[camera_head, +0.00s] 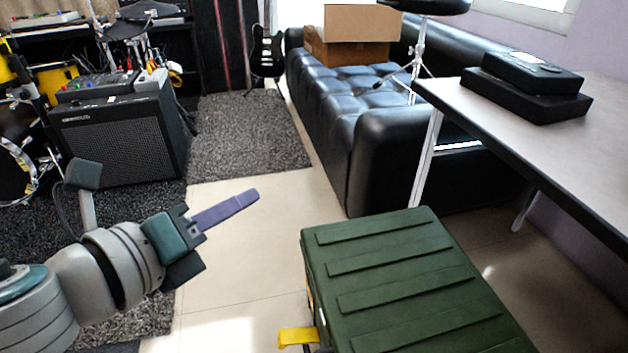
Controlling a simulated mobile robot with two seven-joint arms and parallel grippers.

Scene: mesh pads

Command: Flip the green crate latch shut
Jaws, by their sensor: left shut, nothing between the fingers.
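The green crate (400,275) stands on the floor at the lower right, its ribbed lid down; the bottom edge of the picture cuts it off. A yellow latch (298,337) sticks out to the left from the crate's left side, at the bottom edge. Its lower part and hinge are not clear. My left gripper (251,198) is left of the crate, its purple-grey fingers together and empty, pointing right and slightly up. It is apart from both the crate and the latch, which is lower in the picture. My right gripper does not show.
A grey table (600,120) with black boxes overhangs at the right. A black sofa (345,120) stands behind the crate, with a cardboard box (362,22) on it. An amplifier (120,138) and drums are at the left. Bare tiles lie between my left gripper and the crate.

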